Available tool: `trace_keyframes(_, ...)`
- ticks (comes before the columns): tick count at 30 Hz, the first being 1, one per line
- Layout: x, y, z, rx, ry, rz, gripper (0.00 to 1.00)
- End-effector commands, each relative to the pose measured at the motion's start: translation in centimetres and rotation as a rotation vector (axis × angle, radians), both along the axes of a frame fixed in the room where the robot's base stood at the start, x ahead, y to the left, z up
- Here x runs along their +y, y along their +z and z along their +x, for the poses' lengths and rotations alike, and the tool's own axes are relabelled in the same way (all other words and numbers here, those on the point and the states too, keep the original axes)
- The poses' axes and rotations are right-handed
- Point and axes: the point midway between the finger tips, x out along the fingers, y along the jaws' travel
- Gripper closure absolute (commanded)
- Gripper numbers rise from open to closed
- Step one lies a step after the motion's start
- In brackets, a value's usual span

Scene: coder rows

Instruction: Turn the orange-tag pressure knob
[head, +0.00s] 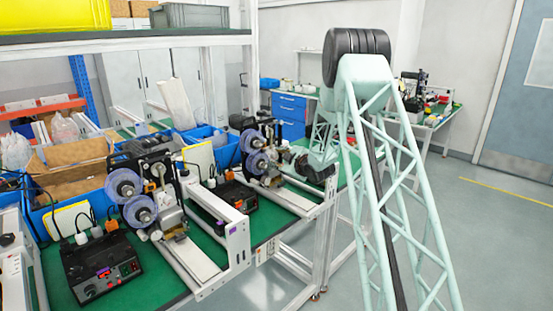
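An orange tag (112,226) stands at the back of a black control box (103,268) at the front left of the green bench. A second orange tag (222,180) stands by another black box (238,196) near the bench's middle. The knobs themselves are too small to make out, and I cannot tell which tag is meant. My gripper (280,154) is small and dark, beyond the raised elbow of my arm. It appears beside the farther reel machine, apart from both orange tags. Its fingers cannot be made out.
Two coder machines with bluish reels, the nearer (138,210) and the farther (256,160), stand along the bench. White rails (205,268) and a white upright panel (238,240) are at the front edge. Blue bins (70,222) line the back. A shelf (120,40) hangs above. Floor at right is clear.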

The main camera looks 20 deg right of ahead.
Motion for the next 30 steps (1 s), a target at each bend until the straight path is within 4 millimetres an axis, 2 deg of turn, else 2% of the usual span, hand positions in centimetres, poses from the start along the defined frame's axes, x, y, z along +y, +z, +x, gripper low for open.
trace_keyframes(3,0.00,0.00,-0.01,0.000,0.000,0.000,0.69)
trace_keyframes(11,0.01,0.01,-0.02,0.000,0.000,0.000,0.93)
trace_keyframes(30,0.00,0.18,-0.02,0.033,0.001,0.087,0.94)
